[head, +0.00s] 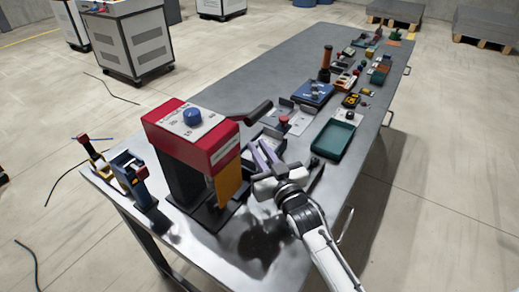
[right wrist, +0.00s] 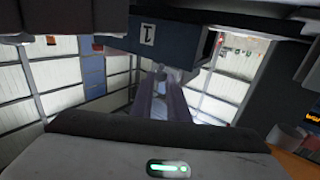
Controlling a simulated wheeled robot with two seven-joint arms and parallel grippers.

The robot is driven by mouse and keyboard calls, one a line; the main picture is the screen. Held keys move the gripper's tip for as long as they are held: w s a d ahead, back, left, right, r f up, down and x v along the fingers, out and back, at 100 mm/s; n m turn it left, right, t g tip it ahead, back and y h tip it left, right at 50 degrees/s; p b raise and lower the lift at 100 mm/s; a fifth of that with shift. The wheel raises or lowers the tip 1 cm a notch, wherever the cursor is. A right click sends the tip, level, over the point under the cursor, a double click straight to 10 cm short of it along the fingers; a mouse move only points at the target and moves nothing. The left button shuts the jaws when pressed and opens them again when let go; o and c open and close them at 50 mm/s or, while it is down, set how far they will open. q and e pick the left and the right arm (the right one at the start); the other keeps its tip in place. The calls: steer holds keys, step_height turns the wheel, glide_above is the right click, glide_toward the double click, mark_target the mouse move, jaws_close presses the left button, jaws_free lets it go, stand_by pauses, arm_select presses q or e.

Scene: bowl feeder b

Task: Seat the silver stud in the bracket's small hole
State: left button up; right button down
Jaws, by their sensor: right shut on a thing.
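My right gripper (head: 262,151) is beside the red-topped press, low over the table. In the right wrist view its two purple-grey fingers (right wrist: 160,96) reach away from the camera, shut on a small pale metallic thing (right wrist: 172,75), which looks like the silver stud. The fingers hide most of it. In the head view I cannot make out the stud. I cannot pick out the bracket or its small hole for sure in either view. A dark blue block (right wrist: 128,32) with a white label is just beyond the fingertips. My left gripper is not in view.
A green tray (head: 333,139) lies to the right. A blue device (head: 313,94) and several small parts lie farther back. Blue and yellow clamps (head: 133,177) stand at the left edge.

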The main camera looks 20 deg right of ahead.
steer(key=shift+f, duration=0.4)
steer(key=shift+r, duration=0.3)
steer(key=shift+r, duration=0.2)
stand_by(0.6)
